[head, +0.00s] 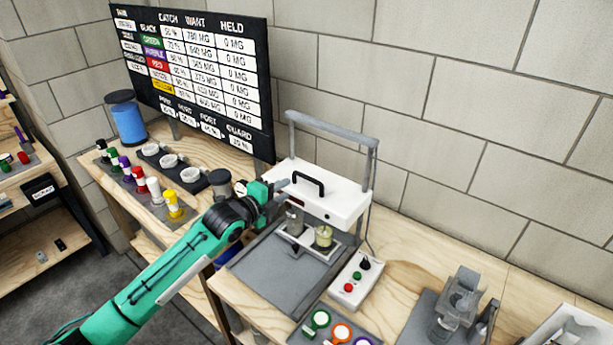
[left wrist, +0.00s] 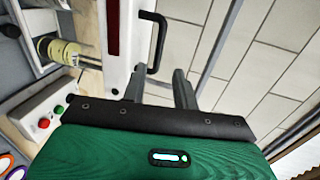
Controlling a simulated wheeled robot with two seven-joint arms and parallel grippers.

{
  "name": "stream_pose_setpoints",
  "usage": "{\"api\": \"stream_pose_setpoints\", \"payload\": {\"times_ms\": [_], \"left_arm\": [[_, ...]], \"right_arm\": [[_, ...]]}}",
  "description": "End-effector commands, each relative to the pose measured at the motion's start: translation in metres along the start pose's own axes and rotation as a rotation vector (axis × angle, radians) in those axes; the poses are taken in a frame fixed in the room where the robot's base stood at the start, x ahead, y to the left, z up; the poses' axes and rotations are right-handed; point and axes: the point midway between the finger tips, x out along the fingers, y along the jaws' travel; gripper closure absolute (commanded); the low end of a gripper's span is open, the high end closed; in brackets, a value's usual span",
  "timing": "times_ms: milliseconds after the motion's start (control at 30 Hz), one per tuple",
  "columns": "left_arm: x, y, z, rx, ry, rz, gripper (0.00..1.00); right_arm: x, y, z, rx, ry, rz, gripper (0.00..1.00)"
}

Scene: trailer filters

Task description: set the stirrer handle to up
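The stirrer (head: 325,195) is a white box on a grey upright frame at the back of the bench. Its black stirrer handle (head: 309,183) stands out from the front of the box. In the left wrist view the handle (left wrist: 158,42) is a black bracket just beyond the fingertips. My left gripper (head: 280,185) is at the left of the box, close to the handle. Its two grey fingers (left wrist: 160,85) are apart with nothing between them. Whether a finger touches the handle I cannot tell. My right gripper is out of view.
Below the box stand a grey cup (head: 295,221) and a yellowish jar (head: 323,237). A control box (head: 357,280) with red and green buttons sits in front. A grey fixture (head: 458,305) stands at right. Small coloured bottles (head: 153,190) and a board (head: 195,70) are at left.

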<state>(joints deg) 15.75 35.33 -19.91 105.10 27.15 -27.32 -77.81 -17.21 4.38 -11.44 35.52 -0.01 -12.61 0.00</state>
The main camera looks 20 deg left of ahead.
Motion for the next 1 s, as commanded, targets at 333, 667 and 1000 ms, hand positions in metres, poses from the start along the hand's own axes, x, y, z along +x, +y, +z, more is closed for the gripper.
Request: {"api": "stream_pose_setpoints", "payload": {"times_ms": [333,667,1000], "left_arm": [[0.06,-0.003,-0.001,-0.005,0.001,0.001,0.7],[0.102,-0.001,-0.001,-0.005,0.001,0.002,0.7],[0.112,0.001,-0.001,-0.003,0.0,0.001,0.7]], "right_arm": [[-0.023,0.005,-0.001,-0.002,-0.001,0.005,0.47],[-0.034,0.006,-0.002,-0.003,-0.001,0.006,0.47],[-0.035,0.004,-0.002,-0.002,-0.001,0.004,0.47]]}}
